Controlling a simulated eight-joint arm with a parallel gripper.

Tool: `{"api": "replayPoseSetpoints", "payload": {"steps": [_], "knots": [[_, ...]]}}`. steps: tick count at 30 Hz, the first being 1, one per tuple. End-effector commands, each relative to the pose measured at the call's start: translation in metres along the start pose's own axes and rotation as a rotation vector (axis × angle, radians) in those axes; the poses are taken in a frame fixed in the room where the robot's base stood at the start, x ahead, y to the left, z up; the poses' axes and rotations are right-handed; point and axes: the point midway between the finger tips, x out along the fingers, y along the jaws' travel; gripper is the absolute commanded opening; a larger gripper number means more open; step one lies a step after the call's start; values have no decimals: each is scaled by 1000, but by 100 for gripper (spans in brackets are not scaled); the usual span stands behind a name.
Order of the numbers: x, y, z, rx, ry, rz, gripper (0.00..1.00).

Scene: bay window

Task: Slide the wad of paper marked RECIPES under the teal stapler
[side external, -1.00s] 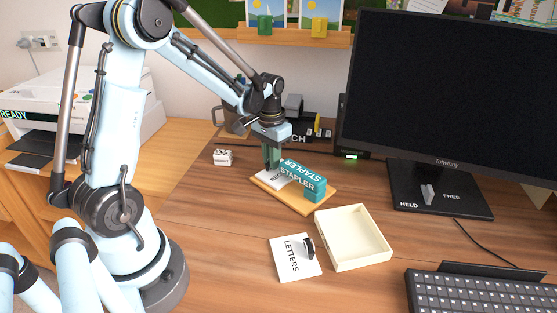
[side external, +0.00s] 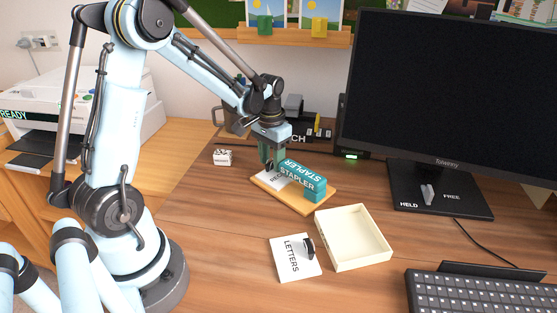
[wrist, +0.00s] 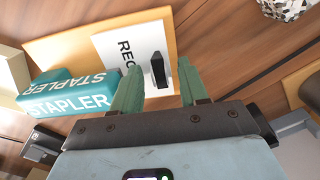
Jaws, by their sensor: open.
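The white wad of paper (side external: 273,179) marked RECIPES lies on a tan board (side external: 312,207), against or partly under the teal stapler (side external: 317,190); I cannot tell which. In the wrist view the wad (wrist: 112,48) shows only "REC", the rest being hidden by a finger. A black upright clip or tab (wrist: 158,70) stands on it. The stapler (wrist: 68,94) is to the left there, on the board (wrist: 60,48). My gripper (side external: 269,164) is open, low over the wad. In the wrist view its green fingers (wrist: 158,72) stand either side of the black tab, with gaps.
A cream open tray (side external: 352,238) and a white LETTERS wad (side external: 294,257) with a black tab lie nearer the front. A small patterned white block (side external: 222,157) is left of the board. The monitor base (side external: 440,190) and keyboard (side external: 480,292) are right. Desk left of LETTERS is clear.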

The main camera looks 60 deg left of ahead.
Motion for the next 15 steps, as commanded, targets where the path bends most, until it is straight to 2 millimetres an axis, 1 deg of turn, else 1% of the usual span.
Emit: {"api": "replayPoseSetpoints", "payload": {"steps": [5, 15], "knots": [[-3, 0, 0, 0, 0, 0, 44], [-21, 0, 0, 0, 0, 0, 44]]}}
